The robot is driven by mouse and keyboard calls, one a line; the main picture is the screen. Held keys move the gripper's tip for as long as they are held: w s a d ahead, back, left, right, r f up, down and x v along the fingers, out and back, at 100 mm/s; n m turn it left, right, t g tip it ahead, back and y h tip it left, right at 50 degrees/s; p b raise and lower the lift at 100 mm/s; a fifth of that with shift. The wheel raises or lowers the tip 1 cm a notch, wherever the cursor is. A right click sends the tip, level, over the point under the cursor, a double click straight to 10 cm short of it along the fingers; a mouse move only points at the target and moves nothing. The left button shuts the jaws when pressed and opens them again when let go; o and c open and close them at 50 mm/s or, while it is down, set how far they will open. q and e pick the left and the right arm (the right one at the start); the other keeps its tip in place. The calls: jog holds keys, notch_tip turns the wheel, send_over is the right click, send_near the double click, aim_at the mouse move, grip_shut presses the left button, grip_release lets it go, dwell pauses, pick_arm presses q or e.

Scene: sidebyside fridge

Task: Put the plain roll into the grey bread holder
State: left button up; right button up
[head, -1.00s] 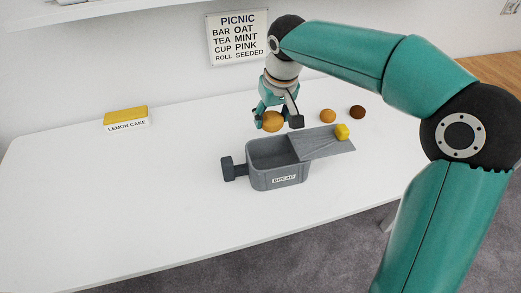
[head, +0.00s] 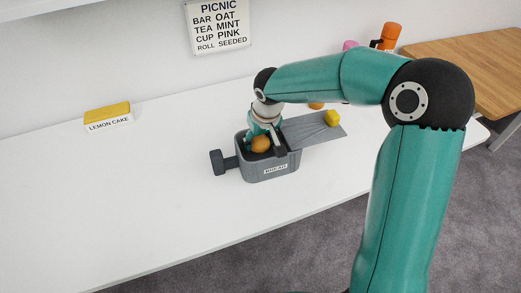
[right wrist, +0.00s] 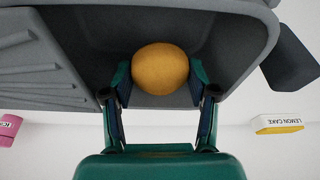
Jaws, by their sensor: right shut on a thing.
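The grey bread holder (head: 254,173), labelled BREAD, stands on the white table with its lid (head: 315,131) slid open to the right; a yellow knob (head: 333,118) is on the lid. My right gripper (head: 264,145) is shut on the plain, golden-brown roll (head: 260,144), at the holder's open top. In the right wrist view the roll (right wrist: 160,68) sits between the two fingers (right wrist: 160,80), with the holder's dark inside behind it. No seeds show on it. I cannot tell whether the roll touches the holder's floor. My left gripper is not in view.
Another roll (head: 316,106) shows partly behind my right arm. A yellow lemon cake box (head: 107,114) stands at the back left. A pink thing (head: 350,45) and an orange thing (head: 390,35) stand behind my arm. A wooden table (head: 460,65) is at right.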

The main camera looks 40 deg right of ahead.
aim_at(260, 158)
notch_tip(260, 158, down, 4)
jog(key=shift+f, duration=0.2)
jog(key=o, duration=0.9)
jog(key=shift+c, duration=0.2)
jog(key=v, duration=1.2)
